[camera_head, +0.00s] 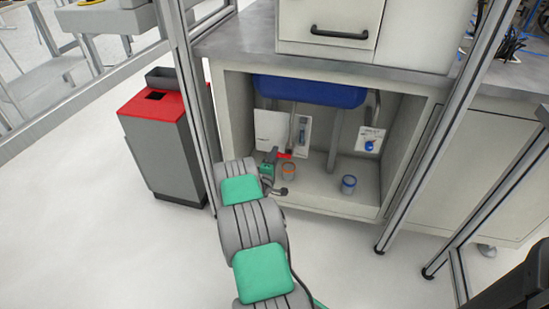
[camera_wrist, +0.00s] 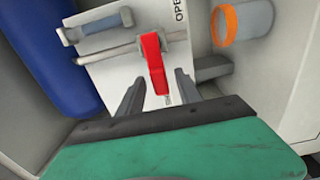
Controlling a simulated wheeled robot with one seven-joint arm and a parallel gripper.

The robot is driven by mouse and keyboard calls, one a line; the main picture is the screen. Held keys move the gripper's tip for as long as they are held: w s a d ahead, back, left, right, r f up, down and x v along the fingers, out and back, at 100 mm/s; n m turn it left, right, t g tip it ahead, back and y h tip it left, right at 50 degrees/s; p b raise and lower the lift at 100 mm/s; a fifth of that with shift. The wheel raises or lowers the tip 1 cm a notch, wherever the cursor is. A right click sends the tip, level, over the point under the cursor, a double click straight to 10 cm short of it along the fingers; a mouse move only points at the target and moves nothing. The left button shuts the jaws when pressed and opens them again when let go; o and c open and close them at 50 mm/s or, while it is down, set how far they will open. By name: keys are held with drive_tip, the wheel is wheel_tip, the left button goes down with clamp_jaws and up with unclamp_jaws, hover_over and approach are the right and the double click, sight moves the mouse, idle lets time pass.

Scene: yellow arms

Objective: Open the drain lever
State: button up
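The red drain lever (camera_wrist: 156,66) sits on a horizontal pipe in front of a white plate (camera_wrist: 100,73) in the wrist view. The plate reads "OPEN" at its top; a second, partly hidden word is near the lever's free end. The lever points toward that second word. The lever also shows as a small red shape (camera_head: 285,156) inside the cabinet in the head view. My gripper (camera_wrist: 158,93) is open, one finger on each side of the lever's free end. I cannot tell whether either finger touches it.
A blue tank (camera_head: 310,91) hangs at the top of the open cabinet (camera_head: 323,205). An orange-ringed container (camera_head: 289,170) stands close right of the lever, and a blue-ringed one (camera_head: 348,185) stands farther right. Metal frame posts (camera_head: 410,165) flank the cabinet. A red-topped bin (camera_head: 160,135) stands left.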

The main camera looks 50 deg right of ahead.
clamp_jaws()
idle(1.3)
